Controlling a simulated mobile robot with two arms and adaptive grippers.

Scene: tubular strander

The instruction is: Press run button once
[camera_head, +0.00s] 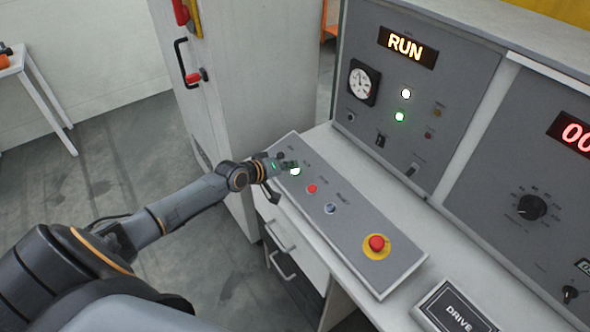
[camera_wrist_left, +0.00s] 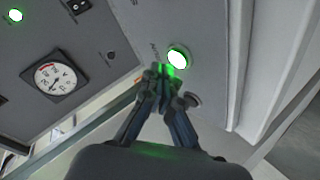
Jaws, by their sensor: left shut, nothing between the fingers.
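The run button looks to be the green-lit round button (camera_head: 295,171) near the far end of the sloped grey button panel (camera_head: 345,247). In the left wrist view the lit button (camera_wrist_left: 178,57) glows white-green just beyond my fingertips. My left gripper (camera_head: 284,165) is shut and empty, with its tips right beside that button. Its closed fingers (camera_wrist_left: 163,72) catch green light in the wrist view. I cannot tell whether they touch the button. The display (camera_head: 406,47) on the upright panel reads RUN. My right gripper is not in view.
A red button (camera_head: 312,189), a dark blue button (camera_head: 330,208) and a red mushroom button on a yellow base (camera_head: 376,244) sit on the same panel. The upright panel with a gauge (camera_head: 362,83) stands behind. A DRIVE plate (camera_head: 456,309) is at the lower right.

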